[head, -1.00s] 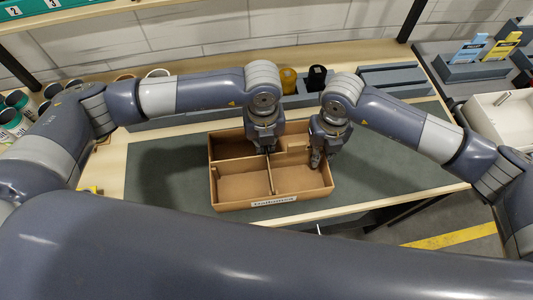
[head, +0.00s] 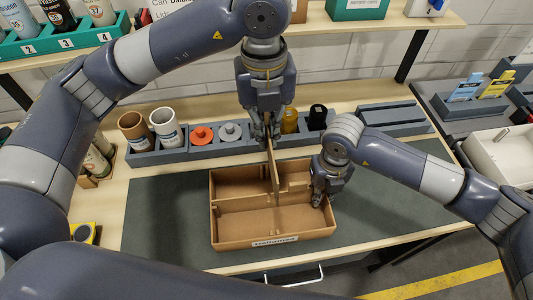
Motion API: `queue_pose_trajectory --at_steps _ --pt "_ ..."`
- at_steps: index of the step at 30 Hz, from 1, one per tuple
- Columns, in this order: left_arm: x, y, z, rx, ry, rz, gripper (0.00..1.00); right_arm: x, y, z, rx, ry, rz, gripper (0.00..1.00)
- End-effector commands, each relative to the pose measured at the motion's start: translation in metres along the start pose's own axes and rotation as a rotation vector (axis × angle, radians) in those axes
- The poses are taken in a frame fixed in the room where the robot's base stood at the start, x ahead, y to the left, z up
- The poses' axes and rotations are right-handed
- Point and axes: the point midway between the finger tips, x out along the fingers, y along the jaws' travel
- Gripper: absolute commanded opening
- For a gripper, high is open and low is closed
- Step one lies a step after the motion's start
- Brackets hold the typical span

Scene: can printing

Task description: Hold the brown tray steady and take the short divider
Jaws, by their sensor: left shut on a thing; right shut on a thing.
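The brown tray (head: 216,232) lies on the dark mat, with a label on its front wall. A long divider (head: 240,203) runs left to right across its inside. My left gripper (head: 266,138) is shut on the short divider (head: 273,172), a thin brown board held upright above the tray. Its lower end overlaps the tray in the picture, so I cannot tell whether it is fully clear. My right gripper (head: 319,198) is shut on the tray's right wall; its fingertips partly hide that wall.
A grey rack (head: 205,151) behind the tray holds cups, an orange piece, a grey piece and yellow and black items. The mat (head: 160,215) is bare left of the tray. A white bin (head: 500,160) stands at right.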

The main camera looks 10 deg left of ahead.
Motion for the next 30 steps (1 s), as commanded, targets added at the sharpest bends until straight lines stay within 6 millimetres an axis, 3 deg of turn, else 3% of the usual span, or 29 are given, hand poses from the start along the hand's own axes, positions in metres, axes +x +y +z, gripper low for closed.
queue_pose_trajectory --at_steps 4,9,22,23,25,30 --pt "-0.035 -0.001 0.000 0.000 -0.003 -0.001 0.00 0.000 0.000 0.000 0.000 0.000 0.000 0.00" --pt "-0.053 -0.001 0.001 -0.001 -0.002 0.000 0.00 0.000 0.000 0.000 0.000 0.000 0.000 0.00" --pt "-0.060 -0.001 0.000 0.000 0.001 0.000 0.00 0.000 0.000 0.000 0.000 0.000 0.000 0.00" --pt "-0.060 -0.001 0.000 0.000 0.001 0.000 0.00 0.000 0.000 0.000 0.000 0.000 0.000 0.21" --pt "-0.060 -0.001 0.000 0.000 0.001 0.000 0.00 0.000 0.000 0.000 0.000 0.000 0.000 0.36" --pt "-0.060 -0.001 0.000 0.000 0.001 0.000 0.00 0.000 0.000 0.000 0.000 0.000 0.000 0.37"
